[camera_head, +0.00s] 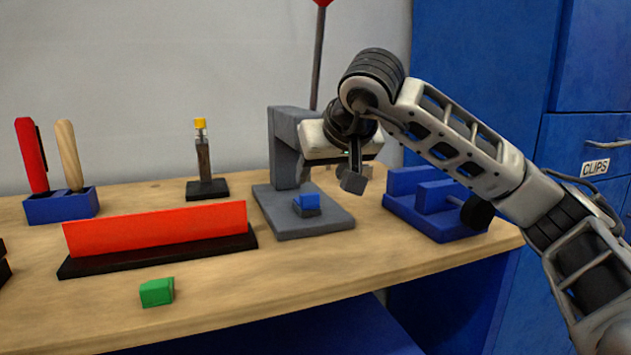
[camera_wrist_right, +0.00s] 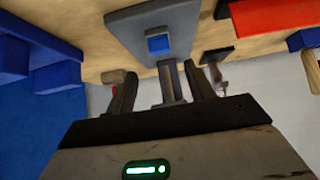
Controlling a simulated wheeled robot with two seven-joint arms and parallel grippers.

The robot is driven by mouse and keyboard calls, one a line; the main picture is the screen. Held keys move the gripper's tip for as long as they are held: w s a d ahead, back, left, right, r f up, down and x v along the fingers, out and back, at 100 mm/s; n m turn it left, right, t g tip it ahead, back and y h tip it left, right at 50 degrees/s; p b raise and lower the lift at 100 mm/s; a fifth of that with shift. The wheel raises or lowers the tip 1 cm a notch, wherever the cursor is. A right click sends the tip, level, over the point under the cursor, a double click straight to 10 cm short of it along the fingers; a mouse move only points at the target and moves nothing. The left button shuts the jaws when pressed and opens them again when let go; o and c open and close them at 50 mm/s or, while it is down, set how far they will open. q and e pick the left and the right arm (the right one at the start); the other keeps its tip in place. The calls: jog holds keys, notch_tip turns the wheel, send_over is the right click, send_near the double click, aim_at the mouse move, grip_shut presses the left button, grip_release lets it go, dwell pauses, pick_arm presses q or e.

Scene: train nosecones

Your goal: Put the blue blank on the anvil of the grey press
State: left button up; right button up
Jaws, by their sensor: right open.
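The blue blank (camera_head: 309,201) sits on the small dark anvil (camera_head: 307,212) on the base of the grey press (camera_head: 283,222). The wrist view also shows the blue blank (camera_wrist_right: 158,43) on the grey press base (camera_wrist_right: 178,20). My right gripper (camera_head: 331,177) is open and empty, above and slightly right of the blank, apart from it. In the wrist view its two fingers (camera_wrist_right: 162,88) are spread with nothing between them. The press's head is partly hidden behind my gripper. My left gripper is not in view.
A blue vise-like block (camera_head: 437,219) stands right of the press. To the left are a red panel on a black base (camera_head: 158,230), a green block (camera_head: 157,292), a blue tool holder (camera_head: 62,206) and a yellow-tipped tool on a stand (camera_head: 207,187). The front table strip is mostly clear.

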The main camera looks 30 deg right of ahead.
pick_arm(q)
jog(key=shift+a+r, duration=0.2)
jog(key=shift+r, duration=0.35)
pick_arm(e)
jog(key=v, duration=0.3)
jog(key=shift+s+r, duration=0.15)
jog(key=shift+s, duration=0.05)
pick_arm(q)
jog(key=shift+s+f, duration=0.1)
